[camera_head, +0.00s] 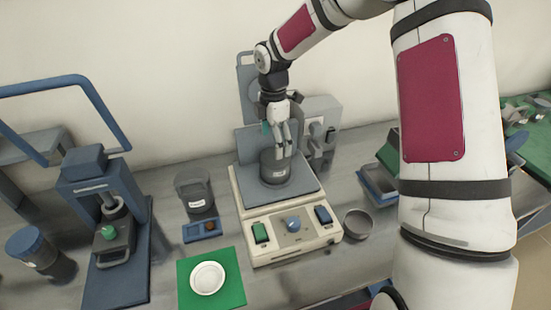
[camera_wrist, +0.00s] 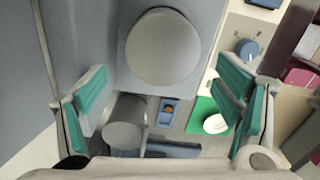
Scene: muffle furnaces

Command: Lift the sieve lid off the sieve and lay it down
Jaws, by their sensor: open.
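The sieve (camera_head: 274,174) is a dark grey cylinder standing upright on the plate of a beige machine. Its lid (camera_head: 267,157) is on top of it; in the wrist view the lid (camera_wrist: 163,47) is a plain grey disc. My gripper (camera_head: 284,153) points down close over the sieve, and its fingers partly hide the lid in the head view. In the wrist view my gripper (camera_wrist: 162,80) has its green-padded fingers wide apart with nothing between them gripped. I cannot tell the exact gap between fingertips and lid.
The beige machine (camera_head: 292,243) has a knob and buttons in front. Left of it are a dark labelled container (camera_head: 195,192), a small blue tray (camera_head: 201,230) and a white dish (camera_head: 208,278) on a green mat (camera_head: 236,298). A grey bowl (camera_head: 358,223) stands at right. Some bench at front is bare.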

